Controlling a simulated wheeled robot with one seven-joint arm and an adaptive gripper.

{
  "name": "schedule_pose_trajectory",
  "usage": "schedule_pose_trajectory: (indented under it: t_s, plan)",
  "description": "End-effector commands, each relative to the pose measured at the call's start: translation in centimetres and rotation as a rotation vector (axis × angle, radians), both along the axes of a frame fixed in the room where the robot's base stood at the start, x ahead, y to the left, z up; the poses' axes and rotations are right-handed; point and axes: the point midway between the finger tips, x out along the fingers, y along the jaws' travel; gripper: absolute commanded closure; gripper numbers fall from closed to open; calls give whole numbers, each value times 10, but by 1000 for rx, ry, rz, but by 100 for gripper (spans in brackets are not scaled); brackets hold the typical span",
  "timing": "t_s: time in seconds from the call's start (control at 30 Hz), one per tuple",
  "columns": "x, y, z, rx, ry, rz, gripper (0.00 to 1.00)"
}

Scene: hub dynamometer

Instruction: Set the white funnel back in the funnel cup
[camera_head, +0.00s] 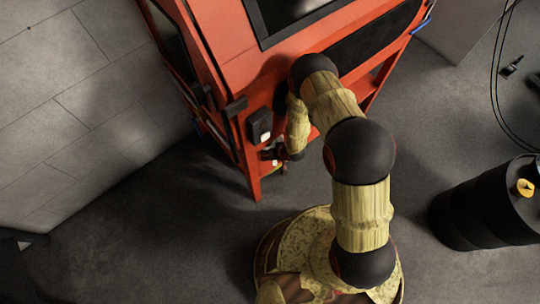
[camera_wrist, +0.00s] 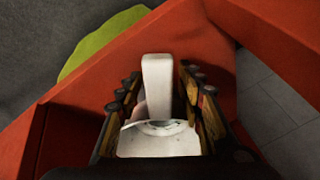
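In the wrist view a white piece with a flat upright part and a wider, rounded part below it, which I take to be the white funnel (camera_wrist: 158,135), fills the space between my fingers. My gripper (camera_wrist: 158,80) appears shut on it, with a finger along each side. In the head view my gripper (camera_head: 282,153) is beside the front leg of the red cabinet, and the funnel cannot be made out clearly. I cannot identify the funnel cup with certainty in either view.
The red machine cabinet (camera_head: 245,70) stands close against my gripper; its red frame (camera_wrist: 60,140) also surrounds the fingers in the wrist view. A small black box (camera_head: 259,125) is on its side. A black drum (camera_head: 475,215) stands at right. A green shape (camera_wrist: 95,45) lies beyond the frame.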

Motion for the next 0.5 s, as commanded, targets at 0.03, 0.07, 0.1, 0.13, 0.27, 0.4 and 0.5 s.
schedule_pose_trajectory:
  t_s: [0.03, 0.07, 0.1, 0.13, 0.27, 0.4, 0.5]
  plan:
    - [0, 0, 0, 0, 0, 0, 67]
    - [0, 0, 0, 0, 0, 0, 69]
    - [0, 0, 0, 0, 0, 0, 71]
    - [0, 0, 0, 0, 0, 0, 73]
    - [0, 0, 0, 0, 0, 0, 80]
    - [0, 0, 0, 0, 0, 0, 88]
    - [0, 0, 0, 0, 0, 0, 94]
